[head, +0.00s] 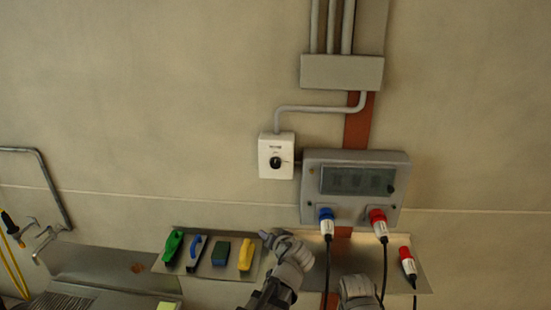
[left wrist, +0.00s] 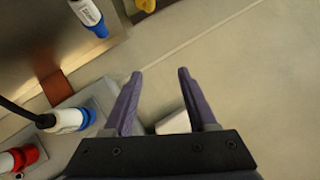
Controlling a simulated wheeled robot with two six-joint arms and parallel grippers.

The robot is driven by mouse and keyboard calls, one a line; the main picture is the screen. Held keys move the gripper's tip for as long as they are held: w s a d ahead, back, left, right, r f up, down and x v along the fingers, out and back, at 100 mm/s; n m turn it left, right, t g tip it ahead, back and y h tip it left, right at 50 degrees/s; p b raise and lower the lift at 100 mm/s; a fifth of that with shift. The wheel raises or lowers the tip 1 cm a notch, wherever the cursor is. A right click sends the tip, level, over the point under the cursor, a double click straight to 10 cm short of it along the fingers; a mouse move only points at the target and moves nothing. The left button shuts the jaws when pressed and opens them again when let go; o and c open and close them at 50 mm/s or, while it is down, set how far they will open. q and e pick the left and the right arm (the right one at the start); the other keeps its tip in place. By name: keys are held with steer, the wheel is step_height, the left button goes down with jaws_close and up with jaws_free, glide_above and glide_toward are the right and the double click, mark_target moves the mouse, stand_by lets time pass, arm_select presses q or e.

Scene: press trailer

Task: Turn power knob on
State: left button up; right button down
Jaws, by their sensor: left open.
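The power knob (head: 275,162) is a small black knob on a white switch box (head: 276,145) on the wall, left of the grey socket panel. Its exact setting is too small to read. My left gripper (head: 268,239) is below the box, in front of the shelf, and apart from the knob. In the left wrist view its two purple fingers (left wrist: 160,73) are open with nothing between their tips. A white box (left wrist: 172,122), probably the switch box, shows partly behind the fingers there; the knob is hidden. My right gripper (head: 357,290) is at the bottom edge, its fingers not clear.
The grey panel (head: 311,209) holds a blue plug (head: 327,222) and a red plug (head: 378,222) with hanging cables. A metal shelf (head: 215,273) carries several coloured tools, and another red plug (head: 408,262) is at its right. The wall left of the switch box is bare.

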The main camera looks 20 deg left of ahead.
mark_target(276, 165)
arm_select(q)
steer(key=shift+o, duration=1.4)
steer(key=w+a+r+m+t+p, duration=0.1)
steer(key=w+r+t, duration=0.3)
steer(key=r, duration=0.6)
steer(key=shift+w+a+y+p, duration=0.3)
steer(key=shift+w+a+p, duration=0.25)
steer(key=shift+w, duration=0.55)
steer(key=w+r+m+t, duration=0.1)
steer(key=w+r+t+h, duration=0.1)
steer(key=r, duration=0.1)
steer(key=w+r+m+t+h+p, duration=0.1)
steer(key=r, duration=0.1)
steer(key=shift+d+m, duration=0.2)
steer(key=shift+m, duration=0.1)
steer(key=shift+t+h, duration=0.3)
steer(key=shift+d+x, duration=0.2)
steer(key=shift+x, duration=3.85)
arm_select(e)
step_height(276, 165, up, 4)
steer(key=shift+r, duration=0.2)
arm_select(q)
steer(key=shift+m, duration=0.3)
jaws_close()
